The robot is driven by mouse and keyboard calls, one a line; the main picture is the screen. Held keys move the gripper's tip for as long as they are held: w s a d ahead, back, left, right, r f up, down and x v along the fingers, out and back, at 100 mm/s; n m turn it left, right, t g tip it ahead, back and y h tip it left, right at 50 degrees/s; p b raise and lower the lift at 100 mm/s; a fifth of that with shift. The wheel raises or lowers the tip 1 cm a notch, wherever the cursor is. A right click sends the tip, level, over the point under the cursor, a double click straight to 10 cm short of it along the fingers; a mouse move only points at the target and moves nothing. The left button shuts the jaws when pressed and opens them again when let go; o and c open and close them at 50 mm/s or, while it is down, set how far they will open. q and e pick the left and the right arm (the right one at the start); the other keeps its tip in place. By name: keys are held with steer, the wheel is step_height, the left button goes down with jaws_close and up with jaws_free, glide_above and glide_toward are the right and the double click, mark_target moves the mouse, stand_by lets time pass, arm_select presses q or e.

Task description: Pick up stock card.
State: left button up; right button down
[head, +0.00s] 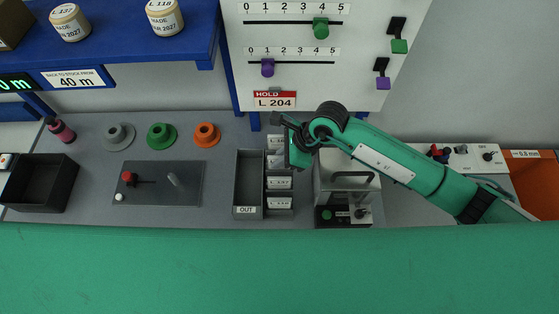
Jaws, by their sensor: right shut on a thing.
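The stock cards are small white labelled cards (279,183) standing in the slots of a grey rack (265,214), right of its OUT compartment (247,185). My right gripper (281,121) is at the far end of this rack, just below the HOLD L 204 sign (275,99). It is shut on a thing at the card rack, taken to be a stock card. The wrist and fingers hide most of what it holds, so its label cannot be read. My left gripper is not in view.
A grey machine with a handle (350,181) stands right of the rack, under my right forearm. A dark plate with a red knob (158,184), coloured spools (161,136) and a black bin (41,182) stand left. A slider board (310,75) rises behind.

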steer(key=shift+w+r+b, duration=0.1)
steer(key=shift+r+b, duration=0.25)
steer(key=shift+r, duration=0.25)
step_height(320, 180, up, 19)
steer(key=b, duration=0.6)
steer(key=shift+f, duration=0.1)
